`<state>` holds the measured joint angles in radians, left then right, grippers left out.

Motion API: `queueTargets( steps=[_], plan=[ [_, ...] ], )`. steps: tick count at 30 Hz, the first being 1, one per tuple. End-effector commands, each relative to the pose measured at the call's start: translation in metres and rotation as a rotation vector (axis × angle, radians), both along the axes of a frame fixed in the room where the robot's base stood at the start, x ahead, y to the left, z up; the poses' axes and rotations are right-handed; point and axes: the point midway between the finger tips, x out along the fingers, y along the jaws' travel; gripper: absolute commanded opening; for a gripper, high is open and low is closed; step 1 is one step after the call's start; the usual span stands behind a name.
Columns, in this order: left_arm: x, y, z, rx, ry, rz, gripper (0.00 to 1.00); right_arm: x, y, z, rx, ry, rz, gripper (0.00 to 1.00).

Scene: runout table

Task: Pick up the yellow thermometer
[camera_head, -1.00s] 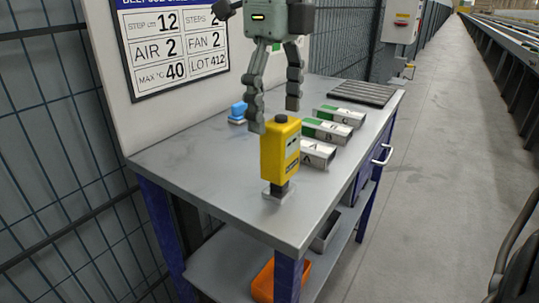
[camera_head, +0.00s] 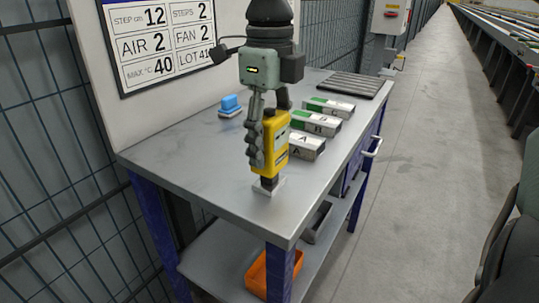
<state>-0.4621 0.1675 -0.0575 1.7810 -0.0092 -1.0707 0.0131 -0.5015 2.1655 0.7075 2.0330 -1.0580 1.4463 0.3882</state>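The yellow thermometer (camera_head: 275,157) stands upright on a small pale base (camera_head: 268,187) near the front of the grey table. My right gripper (camera_head: 266,150) reaches down from above and is around it. One finger lies along the left side of the yellow body and covers part of it. The other finger goes down behind the thermometer and its tip is hidden, so I cannot tell whether both fingers press on it. My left gripper is not in view.
The grey table (camera_head: 205,165) also bears a blue item (camera_head: 230,104) at the back left, several white-and-green boxes marked with letters (camera_head: 306,147) to the right, and a dark ribbed mat (camera_head: 348,84). A sign panel stands behind. An orange bin (camera_head: 256,275) sits on the lower shelf.

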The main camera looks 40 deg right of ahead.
Motion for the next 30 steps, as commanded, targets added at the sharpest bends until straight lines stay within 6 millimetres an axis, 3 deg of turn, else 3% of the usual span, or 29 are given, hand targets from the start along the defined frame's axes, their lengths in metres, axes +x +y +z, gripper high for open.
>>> queueTargets(
  steps=[1, 7, 17, 25, 30],
  plan=[
    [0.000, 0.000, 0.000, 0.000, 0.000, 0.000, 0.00, 0.000, 0.000, 0.000, 0.000, 0.000, 0.000, 0.46],
    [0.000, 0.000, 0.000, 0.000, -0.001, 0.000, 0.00, 0.000, 0.000, 0.000, 0.000, 0.000, 0.000, 0.23],
    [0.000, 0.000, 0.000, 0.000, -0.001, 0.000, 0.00, 0.001, 0.000, 0.005, -0.001, -0.003, 0.000, 0.22],
    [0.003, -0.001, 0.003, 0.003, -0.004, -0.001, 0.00, 0.002, 0.000, 0.040, -0.002, -0.007, -0.001, 0.22],
    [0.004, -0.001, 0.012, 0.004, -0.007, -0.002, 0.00, 0.014, 0.034, 0.062, -0.007, -0.003, 0.003, 0.22]
  ],
)
